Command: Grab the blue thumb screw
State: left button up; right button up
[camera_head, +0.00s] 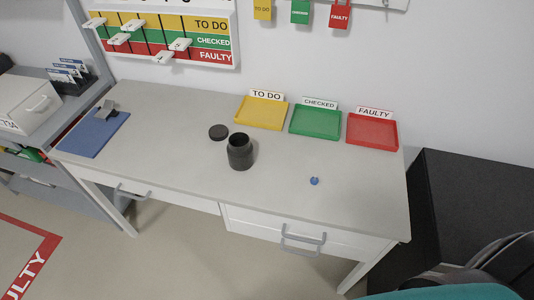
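The blue thumb screw (314,181) is a small blue piece lying alone on the bare right part of the light grey table (270,197). It is in front of the green tray and to the right of the dark jar. Nothing touches it. Neither of my grippers shows in the head view.
An open dark jar (240,155) stands mid-table, with a dark round lid (218,132) behind it. Yellow (261,112), green (315,122) and red (372,132) trays line the back. A blue mat (90,137) holds a grey part at left. A black cabinet (470,185) stands at right.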

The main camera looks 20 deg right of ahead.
aim_at(315, 181)
jog(key=z, duration=1.05)
